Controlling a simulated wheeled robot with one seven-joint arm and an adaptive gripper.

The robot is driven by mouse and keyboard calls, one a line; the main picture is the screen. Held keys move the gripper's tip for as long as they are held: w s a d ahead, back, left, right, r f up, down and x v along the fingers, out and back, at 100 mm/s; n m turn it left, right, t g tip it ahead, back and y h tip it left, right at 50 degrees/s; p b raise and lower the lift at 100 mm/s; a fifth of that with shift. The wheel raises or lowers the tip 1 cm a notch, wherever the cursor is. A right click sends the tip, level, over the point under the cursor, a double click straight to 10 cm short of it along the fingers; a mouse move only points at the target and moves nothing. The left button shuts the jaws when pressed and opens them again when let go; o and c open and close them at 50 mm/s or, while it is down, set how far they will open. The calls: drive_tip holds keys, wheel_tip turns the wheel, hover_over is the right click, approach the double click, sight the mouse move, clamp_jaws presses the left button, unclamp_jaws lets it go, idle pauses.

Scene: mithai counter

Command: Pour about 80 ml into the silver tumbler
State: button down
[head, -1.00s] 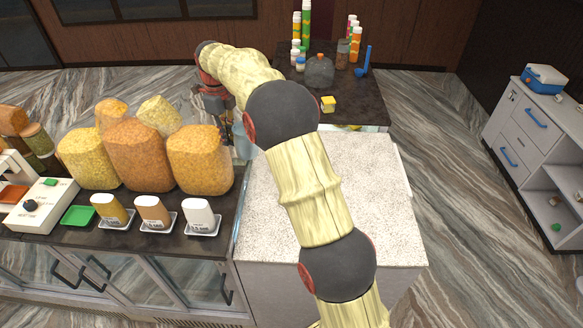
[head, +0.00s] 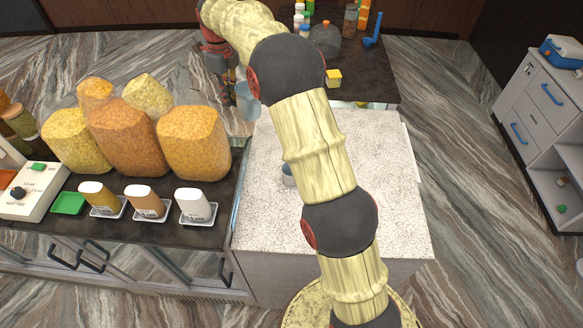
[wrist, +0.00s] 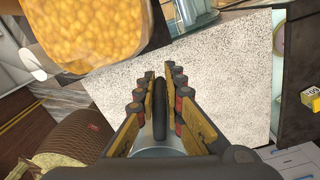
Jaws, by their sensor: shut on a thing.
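A small silver-grey tumbler (head: 288,175) stands on the speckled white counter in the head view, mostly hidden behind my arm. My gripper (head: 232,82) is at the far left end of the counter, well beyond the tumbler. It is shut on a grey-blue jug (head: 248,100), partly hidden by my arm. In the wrist view my gripper's fingers (wrist: 160,82) close around the jug's dark handle (wrist: 161,108), and a strip of its pale body (wrist: 152,150) shows below. The jug's contents are hidden. I cannot make out the tumbler in the wrist view.
The speckled counter (head: 385,190) is clear right of my arm. Several large bags of snacks (head: 195,145) stand left of it, with small labelled containers (head: 195,205) in front. A dark back counter holds a round grey pot (head: 326,38) and a yellow box (head: 333,78).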

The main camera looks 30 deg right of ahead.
drive_tip(key=shift+d, duration=0.15)
drive_tip(key=shift+s+d+r+t+y, duration=0.2)
drive_tip(key=shift+s+t+y, duration=0.2)
drive_tip(key=shift+t, duration=0.2)
drive_tip(key=f+t, duration=0.1)
drive_tip(key=f, duration=0.7)
drive_tip(key=s+d+f+t+y, duration=0.1)
drive_tip(key=f, duration=0.7)
drive_tip(key=s+f+t+y, duration=0.1)
drive_tip(key=f, duration=0.7)
drive_tip(key=shift+s+d+f, duration=0.15)
drive_tip(key=shift+s+d, duration=0.05)
drive_tip(key=shift+d, duration=0.05)
drive_tip(key=shift+s+d+r+t+y, duration=0.35)
drive_tip(key=shift+r+t+y, duration=0.1)
drive_tip(key=shift+r, duration=0.1)
drive_tip(key=shift+s+d+r+t+y, duration=0.25)
drive_tip(key=shift+d+r+t+y, duration=0.1)
drive_tip(key=shift+r+t, duration=0.15)
